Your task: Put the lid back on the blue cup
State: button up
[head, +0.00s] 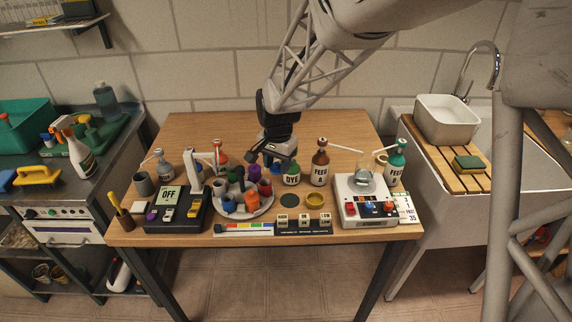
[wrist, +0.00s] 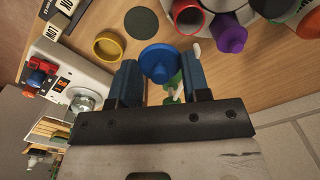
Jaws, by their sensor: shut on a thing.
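My gripper (wrist: 160,80) is shut on a blue round lid (wrist: 160,62), which sits between its two finger pads in the wrist view. In the head view my gripper (head: 277,158) hangs over the back middle of the table, behind the round tray, and the lid is too small there to make out surely. A blue cup (head: 228,205) stands at the front left of the round pale tray (head: 262,211). Its mouth is too small to read clearly. In the wrist view I cannot make out the blue cup.
Several other coloured cups crowd the tray, among them a red one (wrist: 187,18) and a purple one (wrist: 231,38). A green-labelled bottle (head: 291,174) and a brown bottle (head: 320,165) stand right of my gripper. A yellow ring (head: 315,200) and dark disc (head: 290,200) lie in front.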

jog(key=s+a+n+g, duration=0.1)
jog(key=s+a+n, duration=0.3)
jog(key=a+n, duration=1)
jog(key=shift+a+r+n+h, duration=0.2)
jog(key=shift+n+h, duration=0.2)
jog(key=shift+f, duration=0.15)
jog(key=shift+f, duration=3)
jog(key=shift+f, duration=0.15)
jog(key=shift+c, duration=0.4)
dwell(0.5)
jog(key=o, duration=1.4)
jog(key=shift+o, duration=0.2)
